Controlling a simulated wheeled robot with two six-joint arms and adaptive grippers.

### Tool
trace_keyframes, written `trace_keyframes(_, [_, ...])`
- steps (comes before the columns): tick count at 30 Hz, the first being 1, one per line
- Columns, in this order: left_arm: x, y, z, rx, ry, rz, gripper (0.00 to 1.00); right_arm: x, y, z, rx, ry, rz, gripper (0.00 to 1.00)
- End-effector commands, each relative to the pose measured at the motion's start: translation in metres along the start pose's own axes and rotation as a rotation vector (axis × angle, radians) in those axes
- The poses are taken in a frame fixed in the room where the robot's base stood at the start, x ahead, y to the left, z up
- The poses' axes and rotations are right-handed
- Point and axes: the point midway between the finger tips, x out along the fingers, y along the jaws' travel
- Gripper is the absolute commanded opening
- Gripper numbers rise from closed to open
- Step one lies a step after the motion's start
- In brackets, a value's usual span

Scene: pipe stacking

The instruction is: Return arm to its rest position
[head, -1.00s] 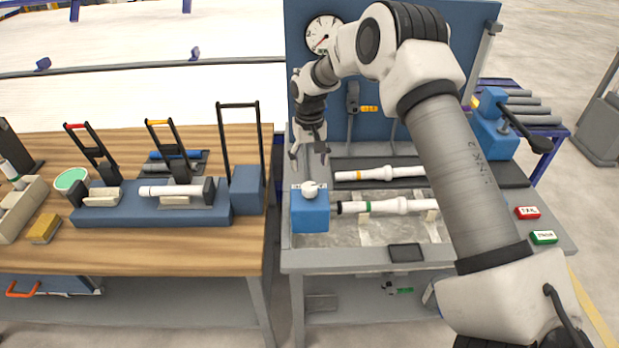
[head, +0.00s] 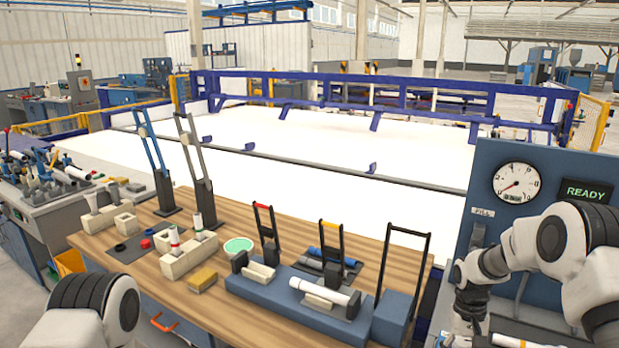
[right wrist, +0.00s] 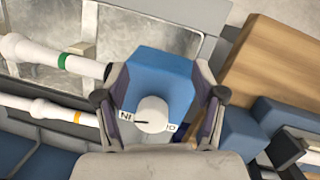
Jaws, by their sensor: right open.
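My right arm (head: 575,250) comes in from the right in the head view, bent, with its wrist hanging over the test bench. In the right wrist view my right gripper (right wrist: 161,98) is open and empty, its fingers apart over a blue block (right wrist: 160,78) with a white knob (right wrist: 152,113). I cannot tell the height between them. A white pipe with a green band (right wrist: 82,66) and one with an orange band (right wrist: 55,111) lie left of the gripper. My left arm (head: 95,315) shows only partly at the bottom left; its gripper is outside the view.
The wooden table (head: 225,318) holds a blue fixture (head: 265,302) with a white pipe, upright black-framed tools and beige blocks. A panel (head: 484,160) with a gauge (head: 516,183) and a READY display (head: 587,193) stands behind my right arm. A long white surface (head: 320,145) lies beyond.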

Motion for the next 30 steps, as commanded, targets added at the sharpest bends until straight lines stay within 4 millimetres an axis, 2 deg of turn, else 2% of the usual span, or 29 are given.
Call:
trace_keyframes(1, [0.008, 0.000, 0.000, 0.000, 0.000, 0.000, 0.60, 0.045, -0.009, 0.026, -0.023, -0.076, 0.016, 0.69])
trace_keyframes(3, [0.012, 0.000, 0.000, 0.000, 0.000, 0.000, 0.60, 0.098, -0.021, 0.063, -0.053, -0.147, 0.026, 0.69])
trace_keyframes(5, [0.016, 0.000, 0.000, 0.000, 0.000, 0.000, 0.60, 0.139, -0.029, 0.098, -0.079, -0.190, 0.025, 0.69])
trace_keyframes(6, [0.018, 0.000, 0.000, 0.000, 0.000, 0.000, 0.60, 0.165, -0.034, 0.122, -0.095, -0.212, 0.023, 0.69])
trace_keyframes(8, [0.022, 0.000, 0.000, 0.000, 0.000, 0.000, 0.60, 0.201, -0.040, 0.163, -0.117, -0.235, 0.017, 0.69])
trace_keyframes(9, [0.025, 0.000, 0.000, 0.000, 0.000, 0.000, 0.60, 0.223, -0.042, 0.193, -0.131, -0.244, 0.010, 0.69])
trace_keyframes(11, [0.028, 0.000, 0.000, 0.000, 0.000, 0.000, 0.60, 0.250, -0.044, 0.241, -0.149, -0.244, 0.000, 0.69])
trace_keyframes(12, [0.030, 0.000, 0.000, 0.000, 0.000, 0.000, 0.60, 0.263, -0.043, 0.274, -0.163, -0.226, -0.007, 0.69])
trace_keyframes(13, [0.031, 0.000, 0.000, 0.000, 0.000, 0.000, 0.60, 0.267, -0.042, 0.294, -0.168, -0.202, -0.013, 0.69])
trace_keyframes(15, [0.030, 0.000, 0.000, 0.000, 0.000, 0.000, 0.60, 0.265, -0.040, 0.320, -0.180, -0.114, -0.024, 0.69])
trace_keyframes(18, [0.029, 0.000, 0.000, 0.000, 0.000, 0.000, 0.60, 0.253, -0.038, 0.321, -0.186, 0.038, -0.037, 0.69])
trace_keyframes(22, [0.029, 0.000, 0.000, 0.000, 0.000, 0.000, 0.60, 0.247, -0.043, 0.293, -0.199, 0.194, -0.049, 0.69])
trace_keyframes(30, [0.029, 0.000, 0.000, 0.000, 0.000, 0.000, 0.60, 0.246, -0.044, 0.288, -0.209, 0.218, -0.051, 0.69])
